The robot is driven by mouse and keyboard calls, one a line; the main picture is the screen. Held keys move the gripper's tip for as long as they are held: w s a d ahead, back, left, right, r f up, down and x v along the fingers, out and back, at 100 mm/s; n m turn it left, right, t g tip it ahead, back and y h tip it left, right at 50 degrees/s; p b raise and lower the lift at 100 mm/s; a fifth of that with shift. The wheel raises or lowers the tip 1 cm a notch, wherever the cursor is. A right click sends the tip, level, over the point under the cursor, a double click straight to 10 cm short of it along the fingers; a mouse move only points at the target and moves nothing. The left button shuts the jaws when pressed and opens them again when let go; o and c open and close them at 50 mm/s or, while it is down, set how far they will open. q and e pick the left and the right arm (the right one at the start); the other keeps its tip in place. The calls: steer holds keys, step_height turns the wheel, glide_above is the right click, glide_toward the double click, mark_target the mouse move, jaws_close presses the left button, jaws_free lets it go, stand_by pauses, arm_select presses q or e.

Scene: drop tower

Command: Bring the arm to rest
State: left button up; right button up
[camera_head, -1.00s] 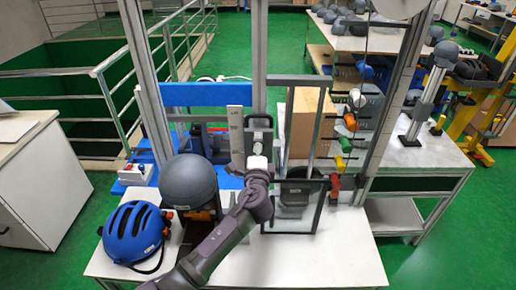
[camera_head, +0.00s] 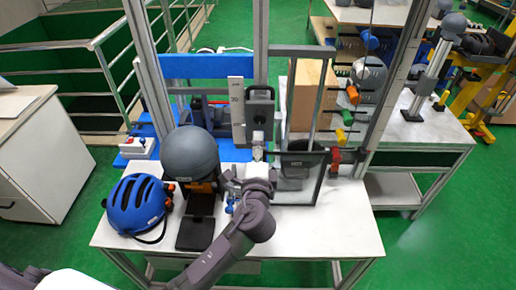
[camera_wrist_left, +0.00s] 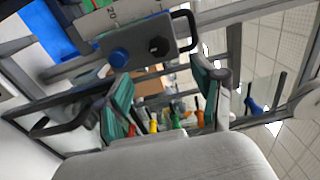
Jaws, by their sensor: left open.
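My left arm comes in from the bottom of the head view, and its gripper (camera_head: 258,142) is in front of the grey carriage (camera_head: 261,105) of the drop tower. In the left wrist view the gripper (camera_wrist_left: 162,92) shows two teal-padded fingers spread wide with nothing between them. The carriage plate (camera_wrist_left: 140,48), with a black knob and a blue knob, is beyond the fingertips; I cannot tell the exact gap. My right gripper is not in view.
A blue helmet (camera_head: 137,205) and a grey dome on a stand (camera_head: 190,153) are left of my arm on the white table (camera_head: 320,232). Tower posts (camera_head: 150,75) and a framed clear guard (camera_head: 300,185) stand close around the gripper. Colored handles (camera_head: 346,136) are at right.

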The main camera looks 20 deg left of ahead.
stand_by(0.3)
arm_select(q)
steer(key=s+a+f+n+g, duration=0.4)
steer(key=s+a+f+n, duration=0.1)
steer(key=s+f, duration=0.2)
steer(key=s+d+f+n+g+h, duration=0.1)
steer(key=s+f+n+g+h, duration=0.3)
steer(key=s, duration=0.8)
steer(key=s+f+n+g+h, duration=0.1)
steer(key=s+f+n+g, duration=0.4)
steer(key=s, duration=0.7)
step_height(320, 180, down, 28)
steer(key=s+m+g+b, duration=0.1)
steer(key=s+g, duration=0.1)
steer(key=s+a+f+g+b, duration=0.1)
steer(key=s+a+f, duration=0.2)
steer(key=s+f, duration=1.2)
steer(key=shift+s+f, duration=0.35)
steer(key=shift+f, duration=0.15)
